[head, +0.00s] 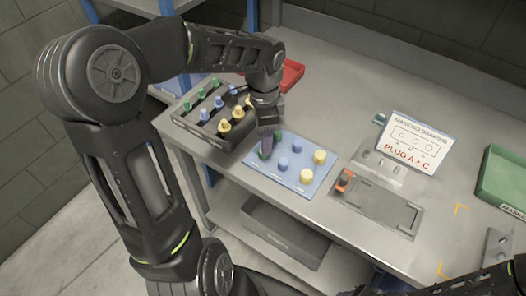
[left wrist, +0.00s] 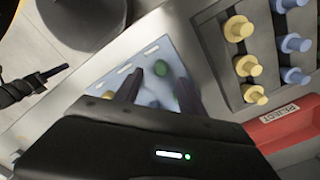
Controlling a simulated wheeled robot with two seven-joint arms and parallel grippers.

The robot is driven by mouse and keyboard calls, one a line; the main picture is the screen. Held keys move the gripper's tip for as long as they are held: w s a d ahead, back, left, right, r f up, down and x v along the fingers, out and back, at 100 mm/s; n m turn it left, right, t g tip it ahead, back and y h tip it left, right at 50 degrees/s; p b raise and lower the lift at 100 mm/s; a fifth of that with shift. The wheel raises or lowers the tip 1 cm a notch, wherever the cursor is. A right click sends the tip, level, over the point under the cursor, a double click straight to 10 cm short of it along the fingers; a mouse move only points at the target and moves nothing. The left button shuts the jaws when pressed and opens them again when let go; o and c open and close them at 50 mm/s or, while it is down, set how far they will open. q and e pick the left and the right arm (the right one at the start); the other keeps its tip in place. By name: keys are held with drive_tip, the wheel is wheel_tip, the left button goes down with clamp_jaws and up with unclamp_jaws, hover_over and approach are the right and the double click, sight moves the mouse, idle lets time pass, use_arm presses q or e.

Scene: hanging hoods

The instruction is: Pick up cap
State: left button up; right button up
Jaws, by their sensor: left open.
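My left gripper (head: 267,146) is open and points down over the left part of a light blue mat (head: 258,171). A green cap (head: 264,155) there is partly hidden by its fingers. In the left wrist view a green cap (left wrist: 162,68) shows just beyond and between the two dark fingers (left wrist: 159,80), with no clear contact. Blue caps (head: 283,163) and yellow caps (head: 306,176) stand to the right on the mat. In the left wrist view, what looks like my right gripper (left wrist: 55,73) shows at the left edge; its opening is unclear.
A dark rack (head: 190,124) of green, blue and yellow caps stands left of the mat. A red bin (head: 291,74) is behind. A sign reading "PLUG A + C" (head: 415,142), a grey plate (head: 375,208) with an orange-handled clamp (head: 344,181), and a green bin (head: 505,180) lie right.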

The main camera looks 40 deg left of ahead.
use_arm(q)
drive_tip(key=f, duration=0.2)
drive_tip(key=f+p, duration=0.1)
drive_tip(key=f, duration=0.2)
drive_tip(key=shift+s+a+f, duration=0.1)
drive_tip(key=shift+a, duration=0.1)
drive_tip(key=shift+c, duration=0.2)
idle(0.4)
clamp_jaws()
idle(0.4)
